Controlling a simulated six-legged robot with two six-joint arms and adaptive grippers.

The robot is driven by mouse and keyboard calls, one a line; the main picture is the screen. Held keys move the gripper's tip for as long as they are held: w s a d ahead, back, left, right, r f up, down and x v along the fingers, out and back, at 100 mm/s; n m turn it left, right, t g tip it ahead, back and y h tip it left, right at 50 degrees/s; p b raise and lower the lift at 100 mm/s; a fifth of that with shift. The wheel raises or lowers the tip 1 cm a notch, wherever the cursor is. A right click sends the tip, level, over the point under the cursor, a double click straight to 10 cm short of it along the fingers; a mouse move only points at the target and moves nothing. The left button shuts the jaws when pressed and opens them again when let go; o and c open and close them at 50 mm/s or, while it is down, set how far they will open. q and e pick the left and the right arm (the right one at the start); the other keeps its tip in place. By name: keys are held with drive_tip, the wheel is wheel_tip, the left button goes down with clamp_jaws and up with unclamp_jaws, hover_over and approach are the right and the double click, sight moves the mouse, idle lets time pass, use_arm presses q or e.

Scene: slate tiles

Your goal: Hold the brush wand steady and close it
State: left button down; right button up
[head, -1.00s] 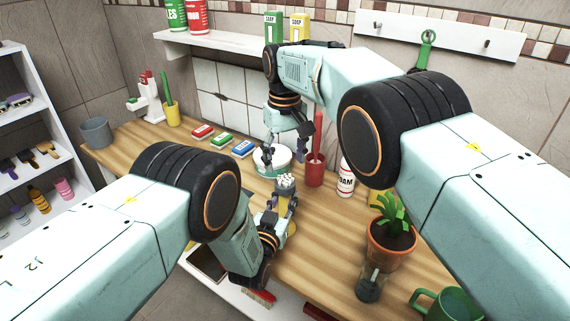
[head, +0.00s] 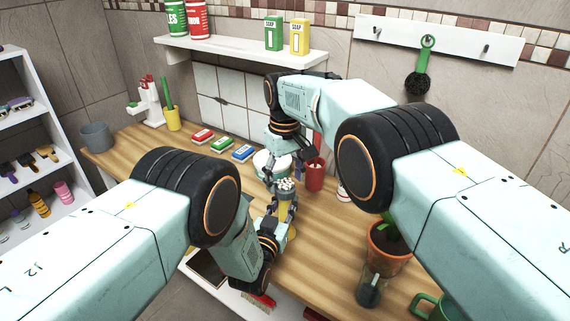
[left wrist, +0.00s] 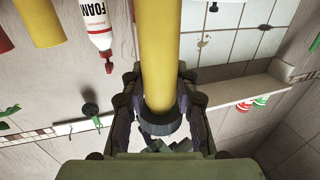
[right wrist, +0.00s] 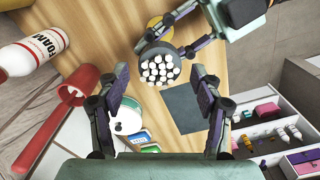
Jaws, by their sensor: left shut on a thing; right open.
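The brush wand has a yellow body (left wrist: 157,50) and a dark grey collar. Its grey-rimmed upper end (right wrist: 160,64) is packed with small white tufts. In the head view, this end (head: 286,184) points up above the worktop. My left gripper (head: 284,214) is shut around the yellow body from the front. My right gripper (right wrist: 163,86) is open and empty, its fingers spread to either side of the wand's tufted end, seemingly apart from it. In the head view, the right gripper (head: 276,180) is close to the wand top; its fingertips partly overlap and touching is unclear.
A white and teal tub (head: 264,160) stands behind the right gripper. A red holder (head: 315,178) with a red handle and a foam bottle (right wrist: 32,52) are nearby. Small boxes (head: 222,144) lie on the worktop.

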drive_tip(key=shift+f, duration=1.1)
drive_tip(key=shift+c, duration=0.3)
drive_tip(key=c, duration=1.1)
drive_tip(key=o, duration=1.3)
wheel_tip(320, 180, up, 12)
